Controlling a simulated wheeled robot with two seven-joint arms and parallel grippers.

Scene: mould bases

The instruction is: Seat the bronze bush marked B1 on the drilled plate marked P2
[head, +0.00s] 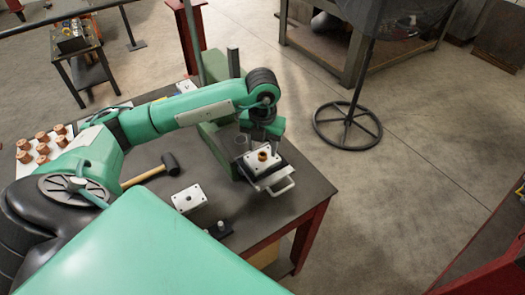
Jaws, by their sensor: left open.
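A light drilled plate (278,163) rests on a dark fixture with a handle at the table's right side. A bronze bush (263,155) stands upright at the middle of this plate; how deep it sits I cannot tell. My left gripper (261,139) is open, just above and behind the bush, apart from it as far as I can see. A second drilled plate (188,198) lies flat on the table, with no bush on it. Several more bronze bushes (42,148) stand at the left on a pale sheet. The markings are too small to read. My right gripper is not in view.
A mallet (169,163) lies between my arm and the second plate. A small black-based part (220,230) stands near the front edge. A green machine frame (215,140) rises behind the fixture. The dark table (270,212) is bare at front right.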

